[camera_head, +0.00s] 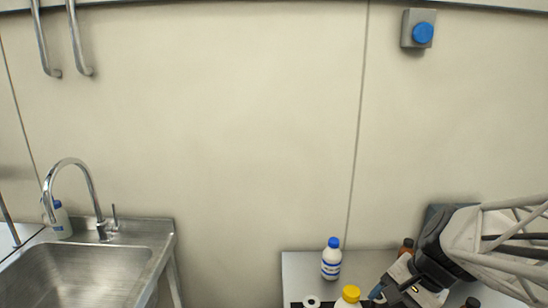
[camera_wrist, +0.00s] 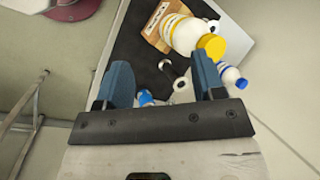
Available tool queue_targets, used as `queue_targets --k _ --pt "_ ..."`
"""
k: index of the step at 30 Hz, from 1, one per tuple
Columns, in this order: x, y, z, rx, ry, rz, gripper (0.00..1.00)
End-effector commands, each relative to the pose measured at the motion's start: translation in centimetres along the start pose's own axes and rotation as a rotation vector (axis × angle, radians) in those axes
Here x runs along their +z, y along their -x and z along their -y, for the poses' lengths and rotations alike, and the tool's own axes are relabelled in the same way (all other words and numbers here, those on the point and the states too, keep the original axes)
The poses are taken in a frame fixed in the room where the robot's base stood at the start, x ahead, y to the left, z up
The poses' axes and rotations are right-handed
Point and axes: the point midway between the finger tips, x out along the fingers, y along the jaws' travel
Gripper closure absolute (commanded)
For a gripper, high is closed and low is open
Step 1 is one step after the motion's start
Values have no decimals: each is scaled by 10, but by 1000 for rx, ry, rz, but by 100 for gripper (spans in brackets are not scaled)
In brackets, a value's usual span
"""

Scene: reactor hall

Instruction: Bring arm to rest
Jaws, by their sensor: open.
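My gripper (camera_head: 377,292) is at the lower right of the head view, low over a metal bench. In the wrist view its two blue fingers (camera_wrist: 163,82) stand wide apart. No object is gripped between them. Beyond the fingers are a white bottle with a yellow cap (camera_wrist: 186,36) and a smaller white bottle with a blue cap (camera_wrist: 232,76). Part of a blue-and-white item (camera_wrist: 146,98) shows between the fingers, partly hidden by the gripper body. The arm comes in from the right edge of the head view.
The bench (camera_head: 300,266) holds the blue-capped bottle (camera_head: 331,262), the yellow-capped bottle (camera_head: 348,297) and a white ring (camera_head: 311,301). A brown bottle (camera_head: 406,246) stands close to the arm. A sink (camera_head: 85,270) with a tap is at left.

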Motion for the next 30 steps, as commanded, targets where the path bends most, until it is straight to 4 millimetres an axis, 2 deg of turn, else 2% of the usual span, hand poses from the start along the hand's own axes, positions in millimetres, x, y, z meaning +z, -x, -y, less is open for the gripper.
queue_targets --k 3,15,22,30 --pt "19 3 0 66 148 -45 37" --pt "63 18 -8 269 622 -204 37" --pt "75 26 -11 341 798 -267 37" --pt "78 28 -12 361 844 -284 37"
